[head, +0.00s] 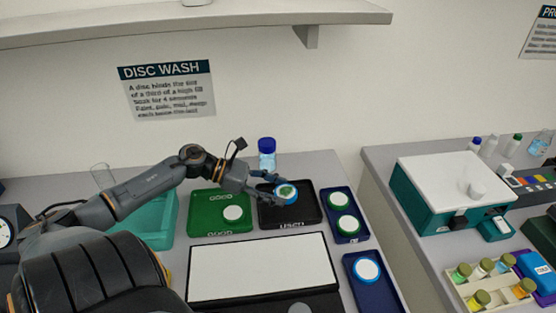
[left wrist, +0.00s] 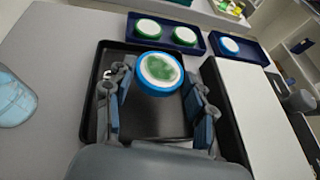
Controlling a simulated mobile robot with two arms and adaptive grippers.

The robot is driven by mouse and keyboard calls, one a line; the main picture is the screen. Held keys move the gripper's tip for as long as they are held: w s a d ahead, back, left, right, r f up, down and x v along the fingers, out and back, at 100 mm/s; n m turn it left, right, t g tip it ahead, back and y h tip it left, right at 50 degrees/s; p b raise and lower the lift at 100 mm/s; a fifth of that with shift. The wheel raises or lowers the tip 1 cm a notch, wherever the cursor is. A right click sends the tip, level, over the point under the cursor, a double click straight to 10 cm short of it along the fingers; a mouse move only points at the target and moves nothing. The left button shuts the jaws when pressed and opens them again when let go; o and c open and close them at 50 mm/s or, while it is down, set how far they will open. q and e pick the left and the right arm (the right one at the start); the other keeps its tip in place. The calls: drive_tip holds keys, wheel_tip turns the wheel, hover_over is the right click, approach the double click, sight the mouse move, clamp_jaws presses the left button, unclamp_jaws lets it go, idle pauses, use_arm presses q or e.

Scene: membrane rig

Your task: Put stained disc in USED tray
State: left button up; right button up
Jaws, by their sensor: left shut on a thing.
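The stained disc (head: 286,192) has a blue rim and a white face with a green-brown blotch. My left gripper (head: 268,181) is shut on it and holds it over the black USED tray (head: 272,220). In the left wrist view the stained disc (left wrist: 160,70) sits at the fingertips, with the black tray (left wrist: 90,120) around and beneath it. How high the disc is above the tray floor is hard to tell. My right gripper is not in view.
A green GOOD tray (head: 205,226) with one white disc lies left of the USED tray. A blue tray (head: 335,195) with two green-rimmed discs lies right. A blue-capped bottle (head: 267,153) stands behind. A white panel (head: 262,268) lies in front. Another blue tray (head: 385,295) holds a blue-rimmed disc.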

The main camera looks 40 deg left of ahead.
use_arm(q)
drive_tip(key=shift+w+a+f, duration=0.15)
drive_tip(key=shift+w+f, duration=0.25)
drive_tip(key=shift+w+a+f, duration=0.1)
drive_tip(key=shift+w+f, duration=0.15)
drive_tip(key=shift+f, duration=0.45)
wheel_tip(320, 180, down, 2)
drive_tip(key=shift+f+p, duration=0.1)
drive_tip(key=shift+p, duration=0.5)
drive_tip(key=shift+f, duration=0.2)
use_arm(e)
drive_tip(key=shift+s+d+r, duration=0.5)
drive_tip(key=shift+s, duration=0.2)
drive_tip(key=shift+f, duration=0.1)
